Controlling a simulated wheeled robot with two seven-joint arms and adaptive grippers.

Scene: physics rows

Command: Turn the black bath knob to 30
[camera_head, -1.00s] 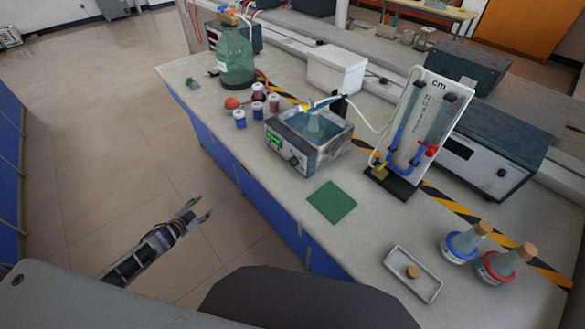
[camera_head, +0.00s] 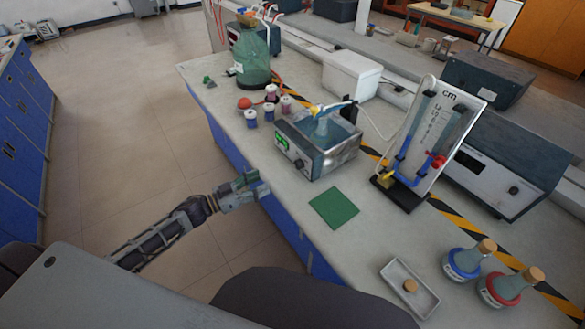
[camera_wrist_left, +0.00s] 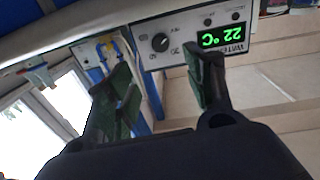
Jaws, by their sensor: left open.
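The water bath (camera_head: 335,159) is a grey metal box with an open water-filled top. Its front panel carries a green-lit display (camera_head: 282,141) and a small black knob (camera_head: 299,164). In the left wrist view the panel is upside down; the display (camera_wrist_left: 222,38) reads 22 °C and the black knob (camera_wrist_left: 160,42) has a pale pointer mark. My left gripper (camera_head: 254,184) is open and empty, at the bench's front edge, short of the panel. In the left wrist view its fingers (camera_wrist_left: 163,68) are spread below the knob, apart from it. My right gripper is out of view.
A green mat (camera_head: 334,208) lies in front of the bath. Small capped bottles (camera_head: 269,112) and a red ball (camera_head: 244,103) stand left of it. A manometer board (camera_head: 437,135) stands right. A tray (camera_head: 409,287) and two flasks (camera_head: 464,262) are at the bench's near right.

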